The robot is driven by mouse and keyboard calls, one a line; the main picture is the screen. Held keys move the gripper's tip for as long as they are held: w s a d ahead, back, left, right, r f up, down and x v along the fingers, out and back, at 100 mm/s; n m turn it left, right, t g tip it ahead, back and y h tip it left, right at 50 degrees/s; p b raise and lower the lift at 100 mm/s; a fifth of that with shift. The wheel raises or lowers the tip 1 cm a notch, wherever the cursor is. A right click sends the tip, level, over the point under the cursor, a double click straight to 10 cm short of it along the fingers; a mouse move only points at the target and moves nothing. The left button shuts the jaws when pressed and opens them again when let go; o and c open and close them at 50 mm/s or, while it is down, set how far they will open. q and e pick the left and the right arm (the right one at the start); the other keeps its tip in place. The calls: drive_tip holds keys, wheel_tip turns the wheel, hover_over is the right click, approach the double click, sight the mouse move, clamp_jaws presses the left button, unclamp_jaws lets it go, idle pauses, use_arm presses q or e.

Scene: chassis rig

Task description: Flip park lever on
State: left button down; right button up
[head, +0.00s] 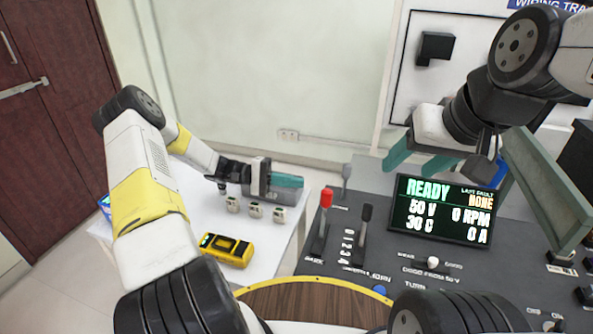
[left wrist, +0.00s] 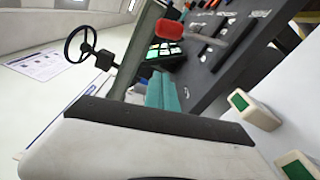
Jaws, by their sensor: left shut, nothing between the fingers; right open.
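A lever with a red knob (head: 326,199) stands on the left part of the dark console (head: 400,262). A black-handled lever (head: 365,213) stands just right of it. I cannot read a park label on either. My left gripper (head: 288,181) is shut and empty, left of the red knob and apart from it. In the left wrist view its teal fingers (left wrist: 161,92) are together, with the red knob (left wrist: 169,30) beyond them. My right gripper (head: 418,159) is open, above the console near the display.
The lit display (head: 441,209) reads READY. A small toggle (head: 432,262) sits below it. A yellow meter (head: 222,250) and several small white blocks (head: 255,210) lie on the white table (head: 190,268). The left wrist view shows a steering wheel (left wrist: 82,45).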

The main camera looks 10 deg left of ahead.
sight(324, 213)
use_arm(q)
drive_tip(key=s+d+r, duration=0.1)
drive_tip(key=s+d, duration=0.3)
drive_tip(key=d, duration=0.2)
drive_tip(key=shift+s+d, duration=0.3)
drive_tip(key=shift+d, duration=0.05)
drive_tip(key=shift+s, duration=0.15)
drive_tip(key=s+a+r+m, duration=0.1)
drive_tip(key=s+m, duration=0.4)
drive_tip(key=s, duration=0.2)
drive_tip(key=shift+a+r+m, duration=0.2)
drive_tip(key=shift+a+m, duration=0.05)
drive_tip(key=shift+m, duration=0.05)
drive_tip(key=shift+s, duration=0.25)
idle(0.4)
